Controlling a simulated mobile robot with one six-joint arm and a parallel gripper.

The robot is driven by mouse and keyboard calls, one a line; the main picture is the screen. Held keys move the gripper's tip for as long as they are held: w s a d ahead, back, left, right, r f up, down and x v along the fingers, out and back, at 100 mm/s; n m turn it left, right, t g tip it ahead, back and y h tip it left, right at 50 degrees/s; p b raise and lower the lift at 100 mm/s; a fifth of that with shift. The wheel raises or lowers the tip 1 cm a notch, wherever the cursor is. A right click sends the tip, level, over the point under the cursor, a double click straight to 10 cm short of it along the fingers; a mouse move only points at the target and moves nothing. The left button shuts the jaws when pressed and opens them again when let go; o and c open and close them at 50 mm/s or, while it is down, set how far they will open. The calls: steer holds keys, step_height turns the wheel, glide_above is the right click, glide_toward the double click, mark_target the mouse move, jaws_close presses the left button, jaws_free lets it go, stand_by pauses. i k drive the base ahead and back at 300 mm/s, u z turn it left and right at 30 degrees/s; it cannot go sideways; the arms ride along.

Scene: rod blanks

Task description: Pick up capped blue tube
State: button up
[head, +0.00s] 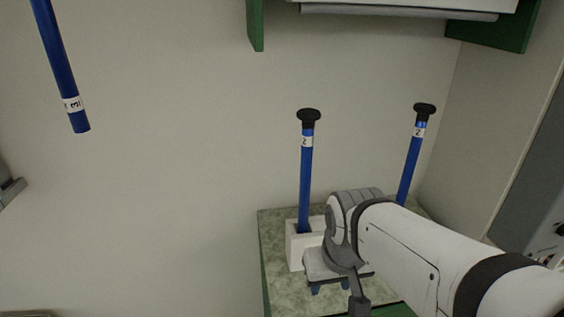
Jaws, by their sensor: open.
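A blue tube with a black cap (305,165) stands nearly upright in a white block holder (296,252) on a green marbled tabletop. It has a white label that seems to read 2. A second blue tube with a black cap (413,155) and a similar label leans slightly at the right; its lower end is hidden behind my arm. A third blue tube (60,65) slants in at the upper left, with a label near its bare lower end; its top is out of frame. My gripper (330,288) points down just right of the white holder, open, with nothing visible between its fingertips.
The tabletop (276,285) has a green edge. A green-sided shelf (255,25) with a grey bar hangs at the top. A wall panel (500,130) closes the right side. The pale area between the left tube and the holder is clear.

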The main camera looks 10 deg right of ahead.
mark_target(308, 118)
steer(key=u, duration=0.05)
steer(key=k, duration=0.5)
steer(key=z, duration=1.65)
steer(key=k, duration=1)
steer(key=u, duration=1.45)
steer(key=i, duration=1)
steer(key=u, duration=0.1)
